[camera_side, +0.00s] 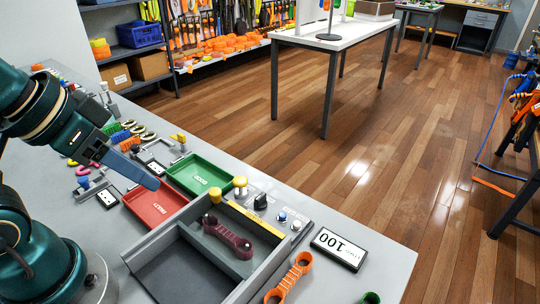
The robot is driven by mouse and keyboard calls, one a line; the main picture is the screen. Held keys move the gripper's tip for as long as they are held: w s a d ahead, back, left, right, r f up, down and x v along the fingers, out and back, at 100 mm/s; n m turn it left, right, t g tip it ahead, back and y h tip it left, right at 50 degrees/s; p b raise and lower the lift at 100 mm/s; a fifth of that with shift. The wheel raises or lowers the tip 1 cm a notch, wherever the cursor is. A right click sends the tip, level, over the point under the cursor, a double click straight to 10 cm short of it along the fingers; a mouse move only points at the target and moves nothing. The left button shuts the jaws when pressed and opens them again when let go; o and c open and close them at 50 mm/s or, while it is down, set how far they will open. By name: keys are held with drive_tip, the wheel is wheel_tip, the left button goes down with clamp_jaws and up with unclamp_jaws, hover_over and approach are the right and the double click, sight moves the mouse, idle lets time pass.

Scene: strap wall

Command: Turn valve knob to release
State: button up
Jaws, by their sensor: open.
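A small black knob (260,202) stands on the grey bench behind the yellow-edged fixture; it looks like the valve knob, but its turn position is too small to read. Two yellow round knobs, one at the fixture's corner (240,182) and one nearer (215,194), stand close by. A dark red strap piece (228,237) with ringed ends lies in the grey fixture (160,238). One long blue-grey finger shows clearly; the other is hard to make out.
An orange strap piece (290,276) lies at the front. Clamps and coloured parts crowd the back left.

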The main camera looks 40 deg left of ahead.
drive_tip(key=w+r, duration=0.5)
drive_tip(key=w, duration=0.1)
drive_tip(key=g, duration=0.6)
hover_over(260, 195)
wheel_tip(260, 195, down, 14)
drive_tip(key=shift+r, duration=0.15)
drive_tip(key=shift+f, duration=2.6)
clamp_jaws()
